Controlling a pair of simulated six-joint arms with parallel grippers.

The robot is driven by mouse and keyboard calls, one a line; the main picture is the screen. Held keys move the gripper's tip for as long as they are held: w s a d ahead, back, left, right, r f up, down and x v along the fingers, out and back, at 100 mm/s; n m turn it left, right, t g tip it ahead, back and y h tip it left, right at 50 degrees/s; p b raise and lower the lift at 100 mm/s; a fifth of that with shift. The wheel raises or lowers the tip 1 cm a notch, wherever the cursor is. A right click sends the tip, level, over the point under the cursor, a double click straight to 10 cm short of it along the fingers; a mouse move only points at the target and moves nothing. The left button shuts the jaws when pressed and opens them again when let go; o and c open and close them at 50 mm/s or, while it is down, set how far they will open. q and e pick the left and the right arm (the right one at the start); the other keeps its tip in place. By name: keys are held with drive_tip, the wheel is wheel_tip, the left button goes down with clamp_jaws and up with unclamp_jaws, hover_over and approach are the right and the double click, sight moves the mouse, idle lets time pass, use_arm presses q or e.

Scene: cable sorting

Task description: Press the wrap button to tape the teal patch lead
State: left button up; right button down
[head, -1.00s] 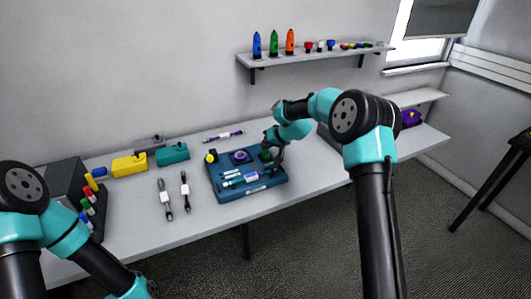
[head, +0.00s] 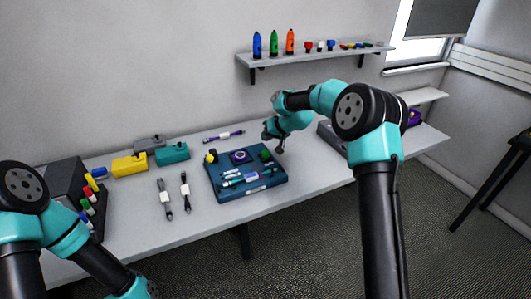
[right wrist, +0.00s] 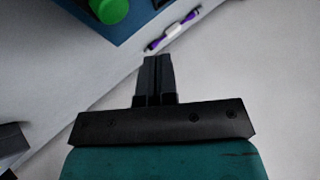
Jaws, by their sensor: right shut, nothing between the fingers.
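The blue taping station (head: 222,191) sits on the table in the middle of the head view. A teal lead (head: 234,182) lies across its front part, with a light band near its middle. A green round button (head: 266,155) is at the station's back right; it also shows at the top of the right wrist view (right wrist: 110,9). My right gripper (head: 279,150) is shut and empty, just right of the green button and apart from it. Its closed fingers show in the right wrist view (right wrist: 158,62). My left arm is at lower left; its gripper is outside the view.
A yellow knob (head: 210,157) is at the station's back left. Two dark leads (head: 165,198) lie left of the station, and a purple lead (head: 224,136) lies behind it. Teal (head: 172,154) and yellow (head: 129,165) blocks stand at the back left.

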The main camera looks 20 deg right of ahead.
wheel_tip(320, 180, up, 3)
drive_tip(key=shift+f, duration=0.2)
drive_tip(key=shift+d, duration=0.1)
idle(0.5)
